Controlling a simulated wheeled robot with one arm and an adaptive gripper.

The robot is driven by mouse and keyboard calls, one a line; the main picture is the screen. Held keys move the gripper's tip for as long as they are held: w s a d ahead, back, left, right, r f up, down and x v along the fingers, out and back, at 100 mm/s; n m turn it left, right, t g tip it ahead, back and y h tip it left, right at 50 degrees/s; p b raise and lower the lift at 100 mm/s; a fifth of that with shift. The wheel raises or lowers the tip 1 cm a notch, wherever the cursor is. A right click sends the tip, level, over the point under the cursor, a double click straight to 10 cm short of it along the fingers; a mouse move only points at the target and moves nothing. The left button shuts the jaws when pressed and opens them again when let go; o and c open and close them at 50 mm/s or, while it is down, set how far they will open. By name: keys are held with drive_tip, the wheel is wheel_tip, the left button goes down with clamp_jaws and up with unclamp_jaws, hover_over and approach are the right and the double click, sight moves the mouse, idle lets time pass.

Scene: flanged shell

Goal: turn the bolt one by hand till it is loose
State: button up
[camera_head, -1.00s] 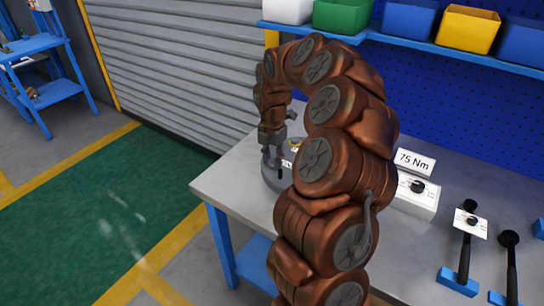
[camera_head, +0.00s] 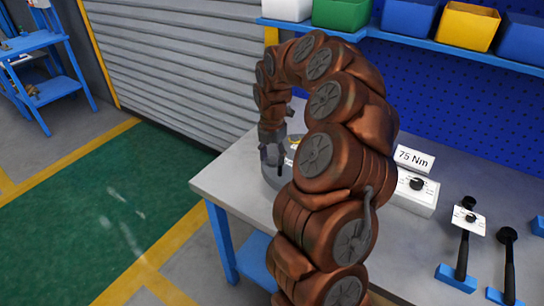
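The grey flanged shell (camera_head: 272,178) stands on the grey workbench (camera_head: 228,188), near its back left part. My arm hides much of it. A small yellowish part (camera_head: 294,139) shows on it just right of my gripper. My gripper (camera_head: 272,158) points down at the shell's left side, with its fingers in front of or at the rim. The view is too small to tell contact or whether the fingers hold anything. I cannot make out bolt one.
A box with a dial (camera_head: 414,192) and a "75 Nm" sign (camera_head: 414,159) stands right of my arm. Two black-handled tools (camera_head: 463,256) (camera_head: 509,265) sit in blue holders farther right. Coloured bins (camera_head: 467,28) line the shelf above. The bench's left front corner is clear.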

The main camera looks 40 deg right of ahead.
sight(272, 158)
drive_tip(key=shift+r, duration=0.1)
wheel_tip(272, 158, up, 12)
idle(0.8)
idle(0.4)
